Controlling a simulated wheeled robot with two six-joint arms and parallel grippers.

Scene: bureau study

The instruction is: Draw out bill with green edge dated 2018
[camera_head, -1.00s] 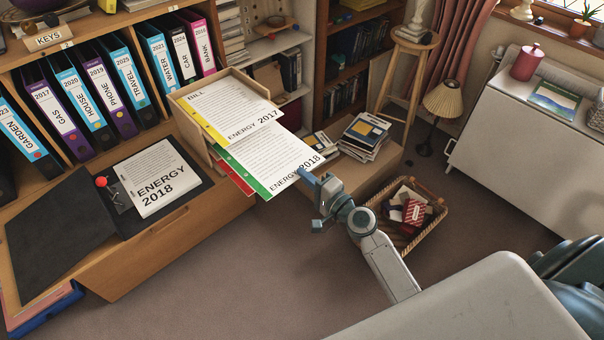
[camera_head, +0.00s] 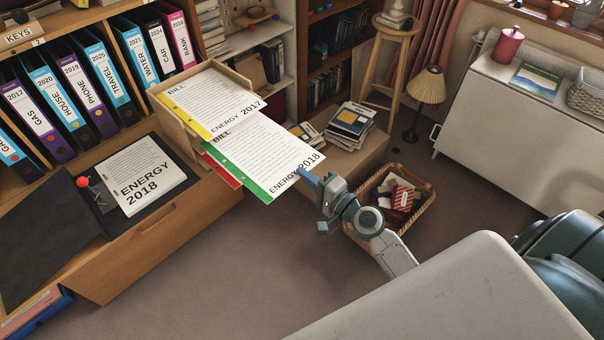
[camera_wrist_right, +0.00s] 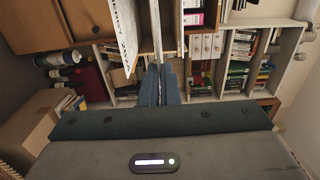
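The bill with the green edge (camera_head: 265,158), marked ENERGY 2018, sticks far out of the wooden letter tray (camera_head: 190,125). Its heading BILL shows. A bill with a yellow edge (camera_head: 210,100), marked ENERGY 2017, lies above it, and a red-edged sheet (camera_head: 222,172) shows below. My left gripper is not in view.
An open black binder (camera_head: 108,215) with an ENERGY 2018 page (camera_head: 150,175) lies on the desk at left. Several upright binders (camera_head: 75,85) stand behind. A wicker basket (camera_head: 420,215) and a stack of books (camera_head: 350,125) are right of the tray. Floor in front is clear.

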